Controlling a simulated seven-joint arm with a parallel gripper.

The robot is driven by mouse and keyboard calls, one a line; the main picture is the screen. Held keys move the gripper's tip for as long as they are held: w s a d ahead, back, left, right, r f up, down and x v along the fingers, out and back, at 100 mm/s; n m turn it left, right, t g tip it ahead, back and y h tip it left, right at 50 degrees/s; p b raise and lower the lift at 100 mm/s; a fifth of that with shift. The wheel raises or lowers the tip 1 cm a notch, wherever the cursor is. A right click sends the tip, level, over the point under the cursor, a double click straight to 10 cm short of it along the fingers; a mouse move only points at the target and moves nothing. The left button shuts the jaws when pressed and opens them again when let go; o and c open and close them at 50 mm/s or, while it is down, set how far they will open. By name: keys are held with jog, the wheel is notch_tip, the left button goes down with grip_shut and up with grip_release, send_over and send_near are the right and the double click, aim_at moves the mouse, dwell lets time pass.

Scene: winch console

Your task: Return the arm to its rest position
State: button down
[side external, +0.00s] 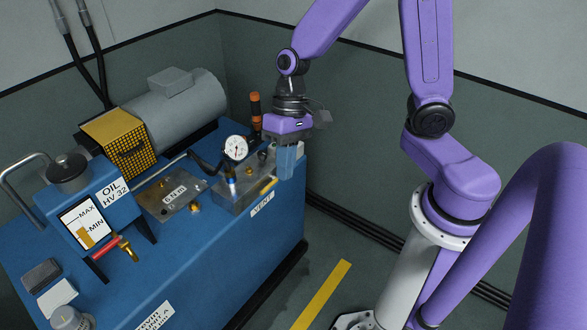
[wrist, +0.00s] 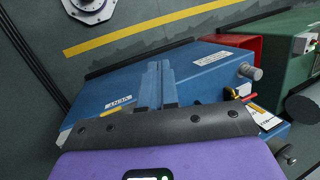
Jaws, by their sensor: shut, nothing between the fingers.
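My gripper (side external: 287,172) points down beside the near right end of the blue console (side external: 225,255), close to the corner with the VENT label (side external: 262,204). Its two blue-grey fingers are together with nothing between them. In the wrist view the closed fingers (wrist: 157,72) stand up in the middle, in front of the blue console (wrist: 190,75). I cannot tell whether the fingers touch the console. My purple arm is bent, with the forearm reaching left and down over the console.
A round dial gauge (side external: 235,148), a valve block (side external: 232,190) and an orange-handled lever (side external: 255,105) stand close to the gripper. A grey motor (side external: 180,105) and an OIL tank (side external: 115,195) are further left. The floor by a yellow stripe (side external: 322,293) is clear.

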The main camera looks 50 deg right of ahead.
jog(key=s+d+r+n+t+h, duration=0.1)
jog(key=s+d+r+n, duration=0.2)
jog(key=s+n, duration=0.3)
jog(key=s+d+r+n+t+h, duration=0.1)
jog(key=s+d+r+n+h, duration=0.1)
jog(key=s+n, duration=0.5)
jog(key=shift+s+d+r+h, duration=0.3)
jog(key=shift+s+d+r, duration=0.3)
jog(key=shift+s, duration=0.45)
